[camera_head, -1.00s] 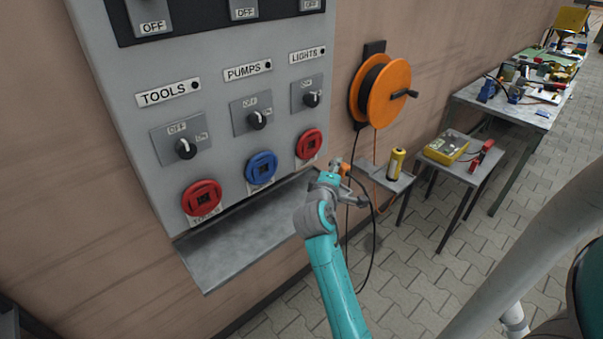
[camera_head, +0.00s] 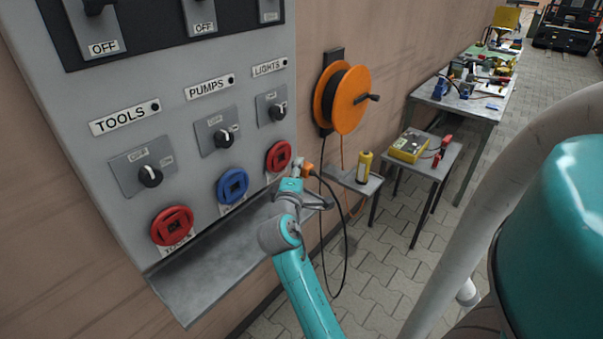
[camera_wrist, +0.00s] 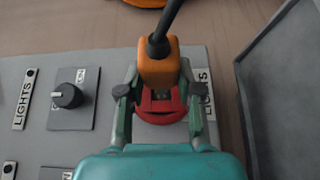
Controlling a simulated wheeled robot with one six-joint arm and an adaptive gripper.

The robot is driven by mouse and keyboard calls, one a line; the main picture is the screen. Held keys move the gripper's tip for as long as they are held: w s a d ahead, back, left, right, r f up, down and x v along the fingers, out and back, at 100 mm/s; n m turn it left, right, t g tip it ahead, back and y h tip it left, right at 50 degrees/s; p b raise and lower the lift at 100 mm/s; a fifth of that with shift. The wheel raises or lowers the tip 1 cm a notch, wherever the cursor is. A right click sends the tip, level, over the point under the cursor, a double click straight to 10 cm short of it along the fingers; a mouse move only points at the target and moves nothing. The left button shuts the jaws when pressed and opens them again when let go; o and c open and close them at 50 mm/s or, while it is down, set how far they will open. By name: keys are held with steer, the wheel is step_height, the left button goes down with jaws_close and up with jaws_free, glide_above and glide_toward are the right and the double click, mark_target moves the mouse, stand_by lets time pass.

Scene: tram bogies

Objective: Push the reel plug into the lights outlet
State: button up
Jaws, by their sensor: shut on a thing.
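My gripper (camera_wrist: 158,78) is shut on the orange reel plug (camera_wrist: 158,60), with its black cable leading away at the top of the wrist view. In the head view the plug (camera_head: 308,169) shows as a small orange piece at my gripper's tip. The red lights outlet (camera_head: 279,156) is at the panel's right edge, just left of the plug. In the wrist view the red outlet (camera_wrist: 176,146) lies behind the plug and between the fingers, partly hidden. I cannot tell whether the plug touches it. The orange cable reel (camera_head: 342,98) hangs on the wall.
The blue pumps outlet (camera_head: 232,186) and red tools outlet (camera_head: 172,226) sit further left. A metal ledge (camera_head: 205,277) juts out below them. The cable hangs loosely right of my arm. A small shelf with a yellow canister (camera_head: 364,167) and tables stand to the right.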

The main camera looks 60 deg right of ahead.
steer(key=shift+w+d, duration=0.25)
steer(key=shift+w, duration=0.75)
steer(key=shift+w+d, duration=0.2)
steer(key=shift+w, duration=0.8)
steer(key=shift+w+d, duration=0.1)
steer(key=shift+w, duration=0.4)
stand_by(0.7)
steer(key=o, duration=1.1)
steer(key=shift+o, duration=0.2)
steer(key=v, duration=1.2)
